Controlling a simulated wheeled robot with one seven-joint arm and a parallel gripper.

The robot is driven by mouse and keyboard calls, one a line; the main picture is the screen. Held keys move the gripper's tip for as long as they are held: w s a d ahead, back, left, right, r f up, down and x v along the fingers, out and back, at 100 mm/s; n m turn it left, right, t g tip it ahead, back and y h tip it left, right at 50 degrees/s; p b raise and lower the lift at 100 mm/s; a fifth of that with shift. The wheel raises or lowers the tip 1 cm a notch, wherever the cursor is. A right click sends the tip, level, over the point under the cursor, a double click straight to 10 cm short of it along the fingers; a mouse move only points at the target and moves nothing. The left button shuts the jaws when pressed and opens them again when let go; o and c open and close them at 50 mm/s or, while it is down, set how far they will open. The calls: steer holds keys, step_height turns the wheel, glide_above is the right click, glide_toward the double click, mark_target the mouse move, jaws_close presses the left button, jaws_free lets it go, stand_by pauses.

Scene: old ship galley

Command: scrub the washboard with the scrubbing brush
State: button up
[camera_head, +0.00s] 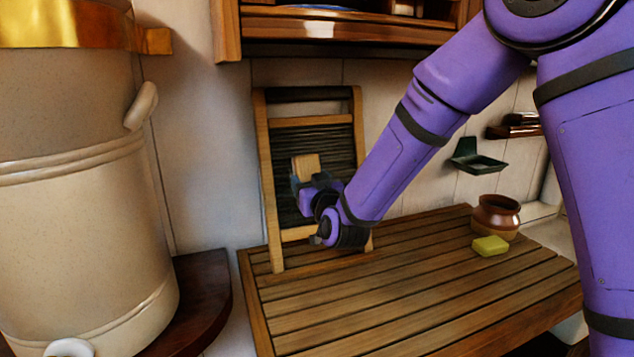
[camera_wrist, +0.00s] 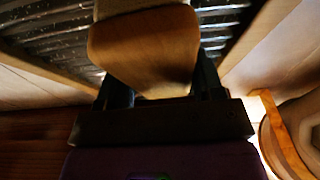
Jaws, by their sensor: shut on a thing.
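The washboard (camera_head: 264,180) has a wooden frame and dark ribbed panel. It stands upright on the slatted wooden counter, leaning against the wall. My gripper (camera_head: 303,183) is in front of the ribbed panel. It is shut on the scrubbing brush (camera_head: 306,166), a pale wooden block. In the wrist view the brush (camera_wrist: 145,50) fills the space between my fingers (camera_wrist: 160,85), with the ribbed metal (camera_wrist: 50,35) of the washboard behind it. The brush's bristles are hidden, so I cannot tell whether they touch the ribs.
The slatted counter (camera_head: 400,290) is mostly clear. A yellow sponge or soap block (camera_head: 490,246) and a brown pot (camera_head: 496,216) stand at its right. A large beige container (camera_head: 75,220) is at the left. A wooden shelf (camera_head: 350,30) hangs above, and a green wall dish (camera_head: 478,160) is at the right.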

steer(key=shift+s+a, duration=0.25)
steer(key=shift+a, duration=0.7)
steer(key=shift+s+a, duration=0.25)
steer(key=shift+a, duration=0.65)
steer(key=shift+w+r, duration=0.15)
steer(key=shift+r, duration=0.65)
steer(key=shift+w+d, duration=0.5)
steer(key=shift+d, duration=1.2)
steer(key=shift+w+d, duration=0.55)
steer(key=shift+d, duration=1.15)
steer(key=shift+w+d, duration=0.5)
steer(key=shift+d, duration=1.2)
steer(key=shift+s+d+r, duration=0.25)
steer(key=shift+s, duration=0.65)
steer(key=shift+s+d+r, duration=0.25)
steer(key=shift+s, duration=0.7)
steer(key=shift+s+d+r, duration=0.25)
steer(key=shift+s, duration=0.65)
steer(key=s, duration=0.2)
steer(key=shift+s+d+r, duration=0.4)
